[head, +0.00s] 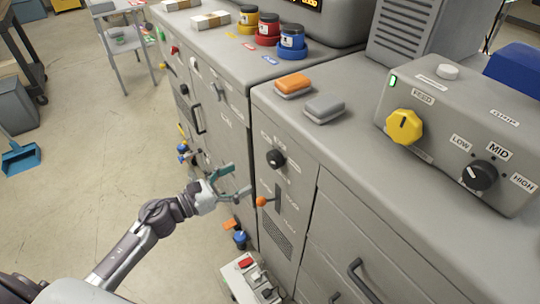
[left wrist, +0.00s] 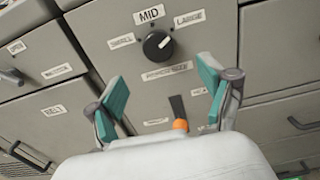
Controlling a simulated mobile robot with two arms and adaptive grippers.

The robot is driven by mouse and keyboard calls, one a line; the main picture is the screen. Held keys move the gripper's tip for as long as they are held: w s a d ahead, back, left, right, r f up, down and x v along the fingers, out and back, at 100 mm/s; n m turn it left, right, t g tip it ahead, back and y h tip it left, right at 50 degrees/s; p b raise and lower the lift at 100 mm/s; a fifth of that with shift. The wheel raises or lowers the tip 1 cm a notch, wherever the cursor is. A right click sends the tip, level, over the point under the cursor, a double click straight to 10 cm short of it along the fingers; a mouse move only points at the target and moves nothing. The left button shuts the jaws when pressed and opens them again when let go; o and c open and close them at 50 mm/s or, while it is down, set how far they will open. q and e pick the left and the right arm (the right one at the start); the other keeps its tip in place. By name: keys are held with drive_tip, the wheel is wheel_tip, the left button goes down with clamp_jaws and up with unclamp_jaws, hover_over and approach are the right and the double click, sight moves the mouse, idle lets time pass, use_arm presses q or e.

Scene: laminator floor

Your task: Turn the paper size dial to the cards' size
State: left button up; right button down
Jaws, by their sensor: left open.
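The paper size dial is a round black knob (left wrist: 158,46) on a grey cabinet front in the left wrist view, with SMALL, MID and LARGE labels around it. Its white mark seems to point up and right, toward LARGE. The head view shows the same dial (head: 276,158). My left gripper (head: 234,184) is open and empty in front of the cabinet, to the left of and below the dial in the head view. Its teal-padded fingers (left wrist: 160,92) stand apart, below the dial in the left wrist view, not touching it. My right gripper is out of view.
An orange-tipped lever (head: 262,201) sits just below the dial, close to the left gripper. Pale banded stacks (head: 210,20), possibly cards, lie on the machine top. A control box with a yellow knob (head: 404,126) stands at right. Floor at left is mostly clear.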

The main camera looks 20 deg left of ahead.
sight(271, 162)
use_arm(q)
drive_tip(key=p+x, duration=0.2)
drive_tip(key=x, duration=0.8)
drive_tip(key=shift+a, duration=0.1)
drive_tip(key=shift+w+d, duration=0.3)
drive_tip(key=shift+w, duration=0.1)
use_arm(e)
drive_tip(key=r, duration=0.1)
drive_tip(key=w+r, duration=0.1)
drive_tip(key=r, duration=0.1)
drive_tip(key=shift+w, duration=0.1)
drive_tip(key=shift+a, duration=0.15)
use_arm(q)
drive_tip(key=shift+c, duration=1)
drive_tip(key=c, duration=1)
drive_tip(key=shift+o, duration=0.2)
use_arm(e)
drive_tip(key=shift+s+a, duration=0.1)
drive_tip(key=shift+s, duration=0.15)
